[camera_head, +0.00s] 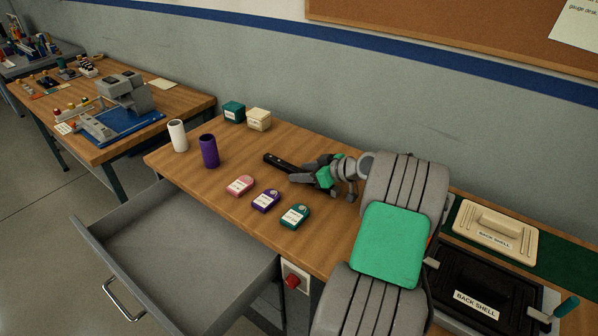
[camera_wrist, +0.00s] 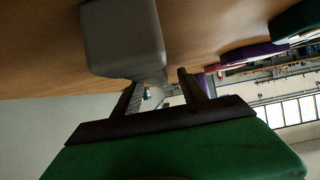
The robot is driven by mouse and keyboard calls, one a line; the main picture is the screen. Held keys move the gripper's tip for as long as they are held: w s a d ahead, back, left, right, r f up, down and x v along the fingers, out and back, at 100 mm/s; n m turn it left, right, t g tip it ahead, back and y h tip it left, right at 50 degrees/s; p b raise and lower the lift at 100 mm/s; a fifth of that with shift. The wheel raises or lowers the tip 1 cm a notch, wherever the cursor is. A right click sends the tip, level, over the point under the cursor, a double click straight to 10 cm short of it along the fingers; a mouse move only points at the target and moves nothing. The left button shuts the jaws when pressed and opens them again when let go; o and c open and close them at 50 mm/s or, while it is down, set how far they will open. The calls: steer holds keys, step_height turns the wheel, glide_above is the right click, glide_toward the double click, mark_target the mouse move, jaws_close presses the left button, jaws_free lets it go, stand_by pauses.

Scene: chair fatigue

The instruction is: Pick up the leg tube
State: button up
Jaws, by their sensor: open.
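Two upright tubes stand at the table's left end: a white tube (camera_head: 178,136) and a purple tube (camera_head: 209,151). No readable label shows which is the leg tube. My gripper (camera_head: 302,177) is low over the middle of the table, pointing left, right of both tubes and apart from them. In the wrist view its two fingers (camera_wrist: 160,88) are apart, with nothing held between them. A black bar-like handle (camera_head: 278,162) lies just beyond the gripper. A pale grey block (camera_wrist: 124,38) shows close to the fingers; I cannot tell what it belongs to.
Pink (camera_head: 240,186), purple (camera_head: 266,200) and green (camera_head: 295,216) cases lie along the front edge. Green (camera_head: 234,112) and cream (camera_head: 259,119) boxes stand at the back. An open grey drawer (camera_head: 185,250) juts out in front. A black back-shell tray (camera_head: 490,279) is at right.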

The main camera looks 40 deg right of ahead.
steer(key=shift+w+f, duration=0.1)
steer(key=shift+w, duration=0.1)
jaws_close()
stand_by(0.4)
